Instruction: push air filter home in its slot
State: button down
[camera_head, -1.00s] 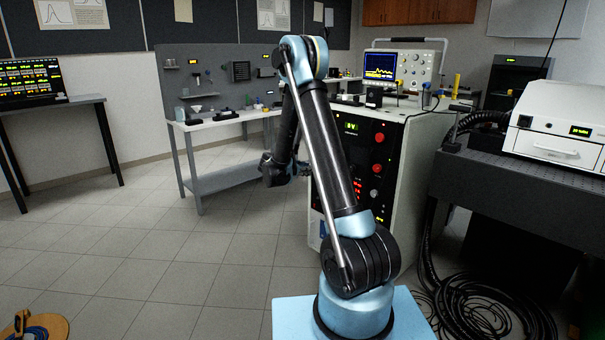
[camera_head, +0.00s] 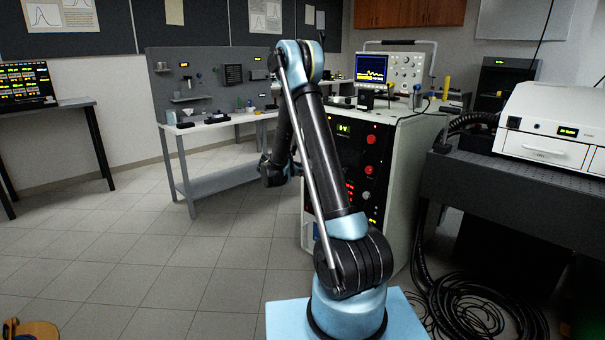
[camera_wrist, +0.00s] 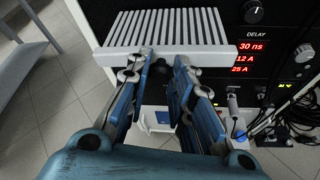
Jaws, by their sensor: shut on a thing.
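The air filter (camera_wrist: 172,27) is a white, ribbed block with a plain white front bar, at the top of the wrist view. My gripper (camera_wrist: 165,60) is shut on it at the front bar, with the two blue-and-grey fingers just below. The filter lies across the left side of the front of a rack cabinet (camera_head: 399,158) with a black panel and red digits. The slot is not visible, and I cannot tell whether the filter is partly inside it.
A white wall bench (camera_head: 228,128) stands at the left back. A dark optical table (camera_head: 520,195) with a white laser unit (camera_head: 545,150) is at the right. Coiled black cables (camera_head: 470,308) lie on the floor below. Tiled floor at the left is mostly clear.

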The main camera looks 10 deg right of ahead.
jog(key=shift+w+d+r, duration=0.1)
jog(key=shift+w+d, duration=0.8)
jog(key=shift+d, duration=0.3)
jog(key=shift+w+d, duration=0.9)
jog(key=shift+d, duration=0.25)
dwell(1.3)
jog(key=shift+w+d, duration=0.2)
jog(key=shift+d, duration=0.05)
jog(key=shift+w+d, duration=0.3)
jog(key=shift+d, duration=0.1)
jog(key=shift+w+d, duration=0.2)
jog(key=shift+d, duration=0.05)
jog(key=shift+w+d, duration=0.4)
jog(key=shift+d, duration=0.15)
jog(key=shift+w+d, duration=0.35)
jog(key=shift+d, duration=0.15)
jog(key=c, duration=1.3)
grip_release()
jog(key=shift+s, duration=0.1)
